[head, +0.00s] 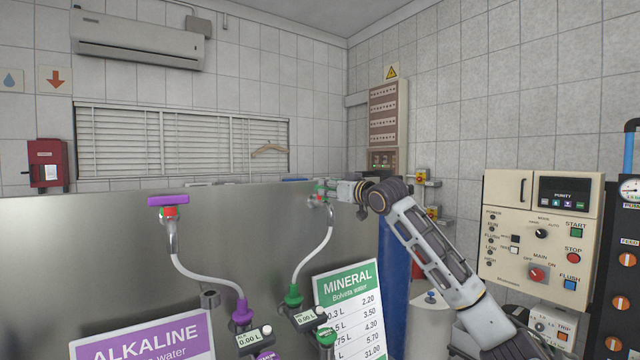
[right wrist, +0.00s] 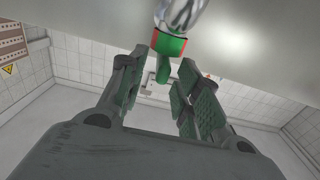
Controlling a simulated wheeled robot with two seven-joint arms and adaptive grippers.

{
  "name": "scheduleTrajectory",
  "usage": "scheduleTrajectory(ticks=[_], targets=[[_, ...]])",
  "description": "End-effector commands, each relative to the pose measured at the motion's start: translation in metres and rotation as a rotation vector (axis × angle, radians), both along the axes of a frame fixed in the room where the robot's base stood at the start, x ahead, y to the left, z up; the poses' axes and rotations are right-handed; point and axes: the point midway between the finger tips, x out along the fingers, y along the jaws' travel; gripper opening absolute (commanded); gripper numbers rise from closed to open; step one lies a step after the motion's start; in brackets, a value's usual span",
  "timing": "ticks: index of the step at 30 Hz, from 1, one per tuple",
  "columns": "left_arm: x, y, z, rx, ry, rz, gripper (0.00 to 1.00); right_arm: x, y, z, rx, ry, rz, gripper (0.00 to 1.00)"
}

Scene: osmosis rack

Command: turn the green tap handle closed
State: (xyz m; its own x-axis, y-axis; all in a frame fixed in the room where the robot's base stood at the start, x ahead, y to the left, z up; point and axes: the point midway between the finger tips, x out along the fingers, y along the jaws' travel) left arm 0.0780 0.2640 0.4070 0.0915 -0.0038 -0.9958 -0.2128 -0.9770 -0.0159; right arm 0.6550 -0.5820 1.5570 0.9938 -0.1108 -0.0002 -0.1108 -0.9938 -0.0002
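I see no clear contact. My left gripper is out of view.
A purple tap handle (head: 168,200) stands to the left. A white hose (head: 325,248) runs down to a green fitting (head: 293,296) beside the mineral price sign (head: 350,290). A blue cylinder (head: 393,270) and a control box (head: 540,235) are at the right.

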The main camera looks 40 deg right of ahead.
Motion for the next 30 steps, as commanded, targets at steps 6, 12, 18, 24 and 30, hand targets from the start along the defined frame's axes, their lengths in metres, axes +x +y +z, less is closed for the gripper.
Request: scheduleTrajectory(ticks=[6, 12, 18, 24, 30], targets=[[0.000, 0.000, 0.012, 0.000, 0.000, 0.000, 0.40, 0.018, -0.003, 0.002, 0.003, 0.000, 0.000, 0.33], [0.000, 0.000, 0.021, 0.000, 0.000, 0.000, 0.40, 0.035, -0.004, 0.002, 0.002, 0.000, 0.000, 0.33], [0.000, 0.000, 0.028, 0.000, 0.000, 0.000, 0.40, 0.049, -0.006, 0.002, 0.003, 0.000, 0.000, 0.33], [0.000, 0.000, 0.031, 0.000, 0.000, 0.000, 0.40, 0.058, -0.006, 0.000, 0.001, 0.000, 0.000, 0.33], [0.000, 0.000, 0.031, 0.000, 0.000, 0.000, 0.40, 0.059, -0.006, 0.000, 0.000, 0.000, 0.000, 0.33]])
